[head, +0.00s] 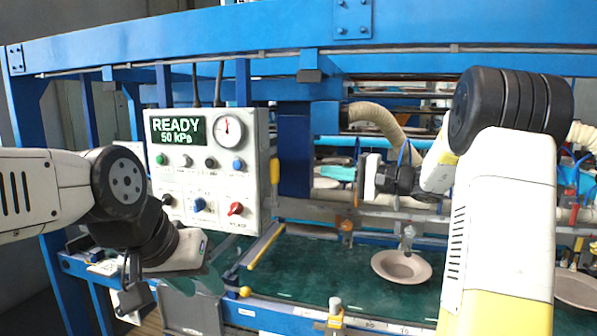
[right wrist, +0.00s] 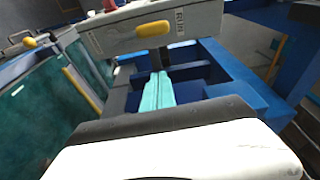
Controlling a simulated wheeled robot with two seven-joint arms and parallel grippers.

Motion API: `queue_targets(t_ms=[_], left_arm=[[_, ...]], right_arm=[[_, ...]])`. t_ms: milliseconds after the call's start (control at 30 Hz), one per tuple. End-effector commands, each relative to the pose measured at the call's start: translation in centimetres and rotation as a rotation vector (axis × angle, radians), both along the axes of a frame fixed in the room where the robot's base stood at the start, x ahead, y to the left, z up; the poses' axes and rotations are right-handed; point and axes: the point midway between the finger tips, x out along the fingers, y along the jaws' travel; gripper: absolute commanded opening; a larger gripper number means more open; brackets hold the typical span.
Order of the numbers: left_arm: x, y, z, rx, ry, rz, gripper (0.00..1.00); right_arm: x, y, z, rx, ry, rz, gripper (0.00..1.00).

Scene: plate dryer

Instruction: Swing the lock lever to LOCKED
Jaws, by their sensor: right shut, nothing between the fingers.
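A yellow handle (head: 275,170), which may be the lock lever, sits upright on the right side of the white control box (head: 249,140). In the right wrist view the right gripper (right wrist: 158,90) is shut and empty. My left gripper (head: 207,283) is low at the left, below the box; its finger opening is unclear.
The box front has a READY 50 kPa display (head: 177,131), a gauge, several buttons, a blue knob (head: 199,205) and a red knob (head: 236,208). A blue post (head: 294,150) stands right of the handle. A plate (head: 401,267) lies on the green bed below.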

Motion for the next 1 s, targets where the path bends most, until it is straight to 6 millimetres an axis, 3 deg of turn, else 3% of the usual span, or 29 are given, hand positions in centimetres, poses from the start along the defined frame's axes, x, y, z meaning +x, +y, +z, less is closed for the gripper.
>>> queue_targets(t_ms=[167, 533, 700, 1000], left_arm=[[0.0, 0.0, 0.0, 0.000, 0.000, 0.000, 0.36], [0.0, 0.0, 0.0, 0.000, 0.000, 0.000, 0.36], [0.0, 0.0, 0.0, 0.000, 0.000, 0.000, 0.36], [0.0, 0.0, 0.0, 0.000, 0.000, 0.000, 0.36]], right_arm=[[1.1, 2.1, 0.0, 0.000, 0.000, 0.005, 0.00], [5.1, 8.8, 0.0, 0.000, 0.001, 0.004, 0.00], [3.0, 10.4, 0.1, 0.000, 0.000, 0.004, 0.00], [2.1, 11.2, 0.0, -0.001, 0.001, 0.001, 0.00]])
